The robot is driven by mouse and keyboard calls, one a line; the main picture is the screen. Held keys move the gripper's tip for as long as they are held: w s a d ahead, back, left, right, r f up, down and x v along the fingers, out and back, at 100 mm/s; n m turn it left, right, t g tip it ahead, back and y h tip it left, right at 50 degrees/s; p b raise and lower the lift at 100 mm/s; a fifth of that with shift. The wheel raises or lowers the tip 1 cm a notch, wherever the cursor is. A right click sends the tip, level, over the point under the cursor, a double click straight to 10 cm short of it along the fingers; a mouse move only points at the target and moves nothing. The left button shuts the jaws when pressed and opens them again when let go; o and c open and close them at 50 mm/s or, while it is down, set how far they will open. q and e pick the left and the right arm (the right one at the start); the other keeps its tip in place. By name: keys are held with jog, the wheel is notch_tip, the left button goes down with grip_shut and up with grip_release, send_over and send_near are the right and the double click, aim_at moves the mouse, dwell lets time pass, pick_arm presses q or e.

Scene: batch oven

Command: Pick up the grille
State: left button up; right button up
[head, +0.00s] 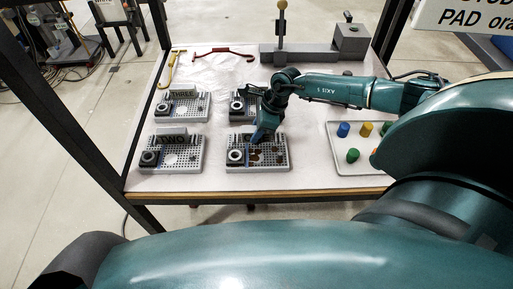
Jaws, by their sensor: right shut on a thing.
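Several light grey perforated plates that look like grilles lie on the white table. The front right grille (279,165) carries a dark ring on a blue base (236,156) and has round openings in it. My right gripper (259,139) comes down from the right onto the back part of this grille and is shut; the contact is small and partly hidden by the gripper. The grille appears to rest on the table. The front left grille (185,168), marked TWO, and the back left grille (196,113), marked THREE, lie apart from it. My left gripper is not in view.
Another plate (234,117) lies behind, partly covered by my right arm. A tray (336,133) with coloured pegs is at right. A grey fixture (312,53) with an upright handle stands at the back. Yellow and red hooked tools lie back left. Dark frame posts flank the table.

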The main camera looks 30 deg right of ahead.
grip_shut()
jog(key=shift+w+r, duration=0.1)
jog(key=shift+r, duration=0.05)
